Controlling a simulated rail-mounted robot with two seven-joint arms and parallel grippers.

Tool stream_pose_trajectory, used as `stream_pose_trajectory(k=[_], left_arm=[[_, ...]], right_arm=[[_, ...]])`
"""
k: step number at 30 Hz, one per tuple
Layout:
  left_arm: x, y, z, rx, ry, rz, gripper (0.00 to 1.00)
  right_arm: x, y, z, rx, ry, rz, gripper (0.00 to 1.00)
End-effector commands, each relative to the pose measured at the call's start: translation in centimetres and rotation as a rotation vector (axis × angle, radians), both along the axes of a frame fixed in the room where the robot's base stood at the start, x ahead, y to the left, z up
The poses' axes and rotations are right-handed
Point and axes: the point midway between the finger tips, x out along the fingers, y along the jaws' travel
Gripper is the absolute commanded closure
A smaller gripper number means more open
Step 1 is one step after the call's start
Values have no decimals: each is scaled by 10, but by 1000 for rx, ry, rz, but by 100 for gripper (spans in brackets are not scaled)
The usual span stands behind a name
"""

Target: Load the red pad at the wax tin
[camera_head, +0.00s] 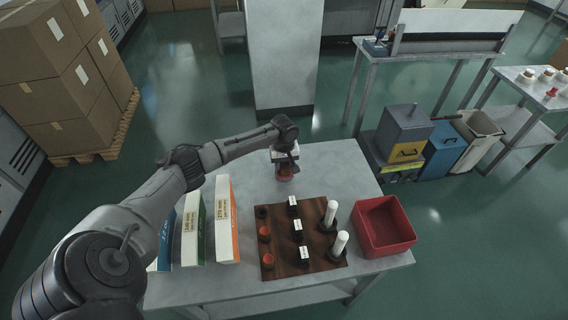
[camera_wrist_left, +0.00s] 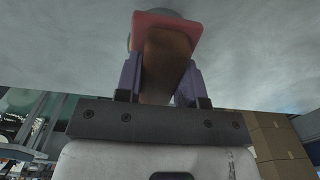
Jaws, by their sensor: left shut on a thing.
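My left gripper (camera_head: 286,158) is at the far part of the grey table, pointing down. In the left wrist view its purple fingers (camera_wrist_left: 158,85) are shut on the brown body of the red pad (camera_wrist_left: 165,45), whose pinkish-red end (camera_wrist_left: 160,22) points away from the palm. A grey rounded edge shows just behind that end; it may be the wax tin, mostly hidden. In the head view a small reddish round patch (camera_head: 285,174) shows under the gripper; whether pad and tin touch cannot be told. My right gripper is not in view.
A brown board (camera_head: 283,250) holds red-topped pieces (camera_head: 267,261), labelled black pieces (camera_head: 298,228) and white cylinders (camera_head: 331,213). A red bin (camera_head: 383,226) stands to its right. Upright boxes (camera_head: 226,220) stand to its left under my arm. The table's far right is clear.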

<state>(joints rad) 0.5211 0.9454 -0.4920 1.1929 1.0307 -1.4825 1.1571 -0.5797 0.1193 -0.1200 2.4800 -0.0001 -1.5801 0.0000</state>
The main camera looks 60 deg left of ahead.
Motion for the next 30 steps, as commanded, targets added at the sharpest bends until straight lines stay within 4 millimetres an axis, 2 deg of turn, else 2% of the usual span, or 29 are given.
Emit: stream_pose_trajectory(k=[30], left_arm=[[0,0,-9,0,0,0,83]], right_arm=[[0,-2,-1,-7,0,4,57]])
